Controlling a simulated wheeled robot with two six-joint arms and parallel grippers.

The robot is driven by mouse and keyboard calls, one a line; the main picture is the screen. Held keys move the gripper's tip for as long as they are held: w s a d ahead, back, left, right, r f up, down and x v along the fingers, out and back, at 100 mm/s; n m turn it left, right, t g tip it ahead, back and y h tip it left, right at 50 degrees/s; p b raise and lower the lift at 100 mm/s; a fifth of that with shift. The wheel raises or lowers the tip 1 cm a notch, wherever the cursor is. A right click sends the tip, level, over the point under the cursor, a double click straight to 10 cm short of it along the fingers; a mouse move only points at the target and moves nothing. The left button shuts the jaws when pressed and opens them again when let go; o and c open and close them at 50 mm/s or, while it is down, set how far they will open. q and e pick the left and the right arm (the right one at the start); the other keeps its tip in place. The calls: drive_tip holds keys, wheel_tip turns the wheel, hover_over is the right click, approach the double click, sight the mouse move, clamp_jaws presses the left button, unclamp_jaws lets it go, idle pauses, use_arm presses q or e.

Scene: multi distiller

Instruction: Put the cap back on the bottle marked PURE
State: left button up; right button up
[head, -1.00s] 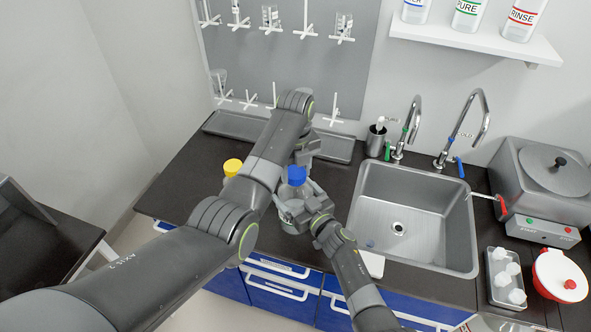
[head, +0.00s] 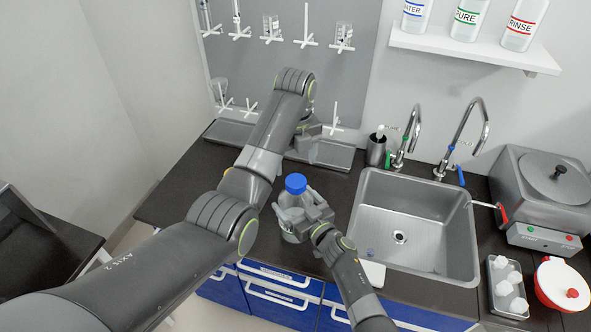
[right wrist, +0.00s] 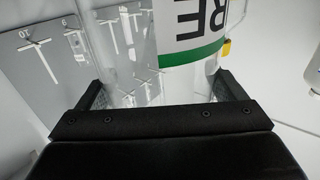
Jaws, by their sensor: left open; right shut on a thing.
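The bottle marked PURE (head: 290,228) stands on the dark counter left of the sink. In the right wrist view its label (right wrist: 195,30) shows "RE" and a green stripe. A blue cap (head: 295,184) sits on top of its neck; whether it is screwed tight I cannot tell. My right gripper (head: 296,214) is shut around the bottle's body from the right. My left gripper (head: 309,142) is open, behind and above the bottle, clear of the cap; its fingers are partly hidden by the wrist.
The steel sink (head: 365,220) with two taps is right of the bottle. A drying rack (head: 350,60) with pegs and a shelf (head: 470,48) with labelled bottles are on the back wall. A tray of small white bottles (head: 491,285) is at right.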

use_arm(q)
drive_tip(key=shift+r, duration=0.35)
use_arm(e)
drive_tip(key=o, duration=1.6)
drive_tip(key=shift+d, duration=0.1)
use_arm(q)
drive_tip(key=shift+r+p, duration=0.25)
drive_tip(key=shift+p, duration=0.05)
use_arm(e)
drive_tip(key=shift+s+d, duration=0.3)
drive_tip(key=shift+s, duration=0.15)
use_arm(q)
drive_tip(key=shift+r+p, duration=0.85)
use_arm(e)
drive_tip(key=v, duration=1.6)
drive_tip(key=shift+s+d, duration=0.1)
drive_tip(key=shift+s, duration=0.05)
